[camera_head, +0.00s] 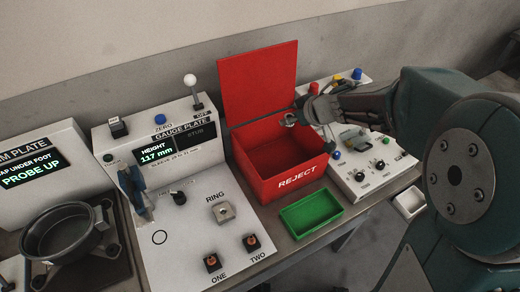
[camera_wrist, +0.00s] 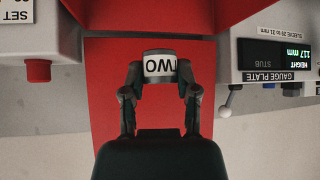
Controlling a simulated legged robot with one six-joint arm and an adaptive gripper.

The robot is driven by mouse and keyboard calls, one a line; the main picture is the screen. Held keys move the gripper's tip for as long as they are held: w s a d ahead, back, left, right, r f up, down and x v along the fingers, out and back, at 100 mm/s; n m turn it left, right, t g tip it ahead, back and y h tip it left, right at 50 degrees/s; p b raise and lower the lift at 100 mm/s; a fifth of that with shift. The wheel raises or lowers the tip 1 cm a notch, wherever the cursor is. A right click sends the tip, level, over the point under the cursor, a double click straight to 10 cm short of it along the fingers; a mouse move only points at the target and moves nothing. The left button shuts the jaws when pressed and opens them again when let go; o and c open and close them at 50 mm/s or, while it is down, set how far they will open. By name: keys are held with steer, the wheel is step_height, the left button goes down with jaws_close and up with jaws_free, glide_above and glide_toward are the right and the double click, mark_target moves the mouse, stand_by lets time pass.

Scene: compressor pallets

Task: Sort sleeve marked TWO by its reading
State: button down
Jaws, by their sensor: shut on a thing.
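The sleeve marked TWO (camera_wrist: 159,66) is between the two fingers of my gripper (camera_wrist: 160,84) in the wrist view, its label upside down. In the head view my gripper (camera_head: 293,117) is shut on it above the red REJECT box (camera_head: 297,180), near the box's back right side. The box's red lid (camera_head: 258,80) stands open at the back. The gauge plate (camera_head: 170,200) is left of the box. Its display (camera_head: 158,152) reads HEIGHT 117 mm, and a label under it gives sleeve 29 to 31 mm.
An empty green tray (camera_head: 311,214) stands in front of the REJECT box. A control panel (camera_head: 363,165) with knobs is right of the box, and a small white tray (camera_head: 409,203) is at the table's right edge. The left station (camera_head: 35,178) reads PROBE UP.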

steer(key=shift+d+f, duration=0.2)
steer(key=shift+d, duration=0.1)
step_height(320, 180, down, 6)
steer(key=shift+a+r, duration=0.15)
steer(key=shift+c, duration=1.4)
jaws_free()
steer(key=shift+a, duration=0.1)
steer(key=v, duration=1.1)
steer(key=shift+s+a+r, duration=0.2)
steer(key=shift+a+r, duration=0.05)
steer(key=shift+r, duration=0.05)
